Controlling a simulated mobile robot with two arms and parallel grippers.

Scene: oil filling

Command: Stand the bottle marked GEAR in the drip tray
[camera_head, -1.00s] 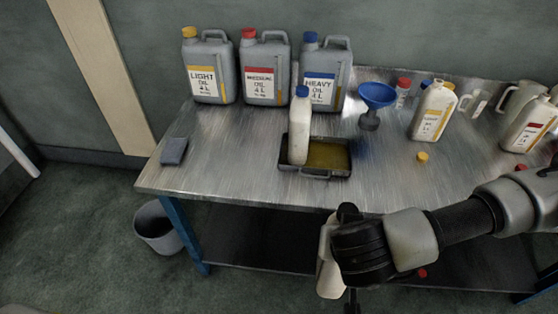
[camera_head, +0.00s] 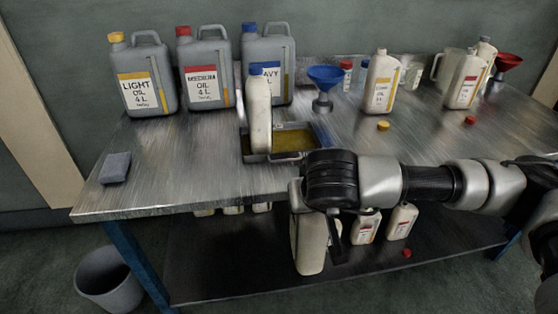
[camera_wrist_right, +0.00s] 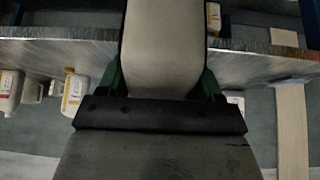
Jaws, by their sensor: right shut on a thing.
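My right gripper (camera_head: 318,198) is shut on a cream bottle (camera_head: 309,245), held about upright in front of the table's front edge, with its lower part below the top. In the right wrist view the bottle (camera_wrist_right: 163,45) sits between the two fingers. Its label faces away, so I cannot read GEAR on it. The drip tray (camera_head: 258,157) lies on the table just beyond, with amber oil in it. A cream bottle with a blue cap (camera_head: 259,112) stands in the tray's left part; its marking is not visible. My left gripper is not in view.
Grey LIGHT (camera_head: 143,75), red-labelled (camera_head: 205,70) and HEAVY (camera_head: 267,65) cans stand behind. A blue funnel (camera_head: 326,80) and several cream bottles stand right. A sponge (camera_head: 115,167) lies left. More bottles stand on the lower shelf. The tray's right part is clear.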

